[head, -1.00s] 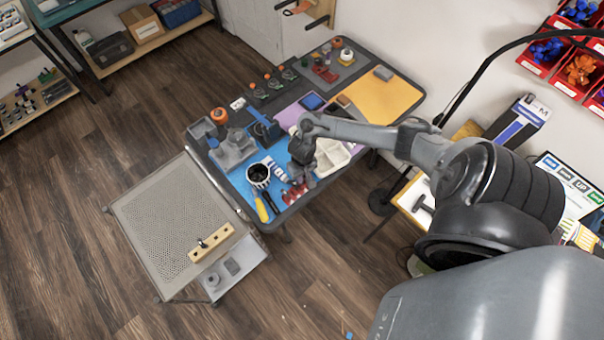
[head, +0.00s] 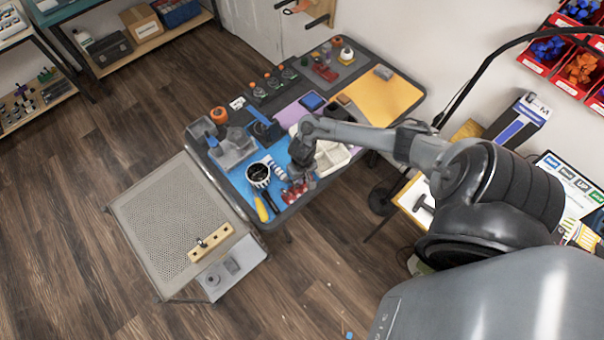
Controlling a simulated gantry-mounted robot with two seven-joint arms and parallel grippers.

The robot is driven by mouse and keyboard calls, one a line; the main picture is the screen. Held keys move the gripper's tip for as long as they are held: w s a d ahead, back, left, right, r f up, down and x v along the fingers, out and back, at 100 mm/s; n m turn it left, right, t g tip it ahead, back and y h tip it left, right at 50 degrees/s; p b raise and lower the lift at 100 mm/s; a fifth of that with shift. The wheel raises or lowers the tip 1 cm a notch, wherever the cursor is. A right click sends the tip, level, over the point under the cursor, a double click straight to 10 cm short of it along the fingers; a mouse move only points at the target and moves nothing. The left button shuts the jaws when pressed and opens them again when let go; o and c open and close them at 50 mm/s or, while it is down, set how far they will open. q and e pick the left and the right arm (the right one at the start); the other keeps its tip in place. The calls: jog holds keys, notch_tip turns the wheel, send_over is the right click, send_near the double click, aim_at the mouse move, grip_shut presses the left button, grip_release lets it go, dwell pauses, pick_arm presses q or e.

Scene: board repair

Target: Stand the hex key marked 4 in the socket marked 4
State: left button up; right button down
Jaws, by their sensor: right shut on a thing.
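A light wooden block (head: 211,243) lies on the perforated top of the cart at the lower left. A small dark piece (head: 201,242) stands up from its left part. Any socket numbers are too small to read. My right gripper (head: 300,181) is low over the front of the workbench, beside the red pliers-like tool. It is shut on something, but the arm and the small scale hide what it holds. I cannot pick out the hex key marked 4. My left gripper is not in view.
Most of the perforated cart top (head: 165,215) is clear.

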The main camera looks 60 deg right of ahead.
jog(key=shift+f, duration=0.4)
dwell(0.6)
jog(key=c, duration=1)
grip_release()
jog(key=shift+o, duration=1)
jog(key=shift+r+p, duration=0.15)
jog(key=shift+p, duration=0.2)
jog(key=shift+r+p, duration=0.55)
jog(key=shift+p, duration=0.15)
notch_tip(320, 180, up, 3)
jog(key=p, duration=0.3)
jog(key=shift+f, duration=0.15)
jog(key=shift+r+p, duration=1.45)
jog(key=shift+p, duration=0.7)
